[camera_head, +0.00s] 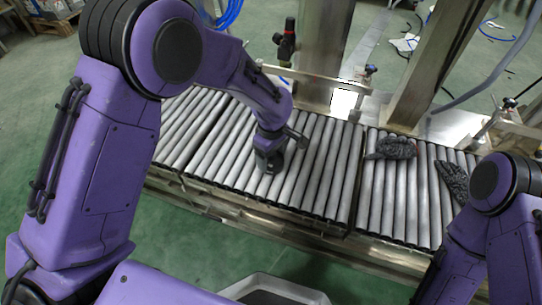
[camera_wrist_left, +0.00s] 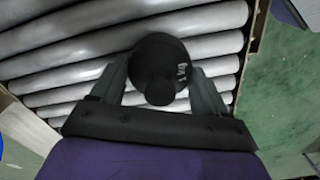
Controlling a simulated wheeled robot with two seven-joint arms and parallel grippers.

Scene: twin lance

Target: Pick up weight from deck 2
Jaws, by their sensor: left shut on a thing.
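A black round weight (camera_wrist_left: 162,62) with a pale "1 kg" mark and a knob shows in the left wrist view. My left gripper (camera_wrist_left: 162,88) has one finger on each side of it and is shut on it. In the head view, my left gripper (camera_head: 271,157) is low over the grey rollers of the deck (camera_head: 330,160), left of the middle. The weight is hard to tell from the dark gripper there. I cannot tell whether it touches the rollers. My right arm shows at the right edge, but its gripper is out of view.
Two dark grey gloves (camera_head: 395,147) (camera_head: 453,181) lie on the rollers to the right. Metal posts (camera_head: 320,50) and a rail (camera_head: 318,79) stand behind the deck. The rollers between my left gripper and the gloves are clear.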

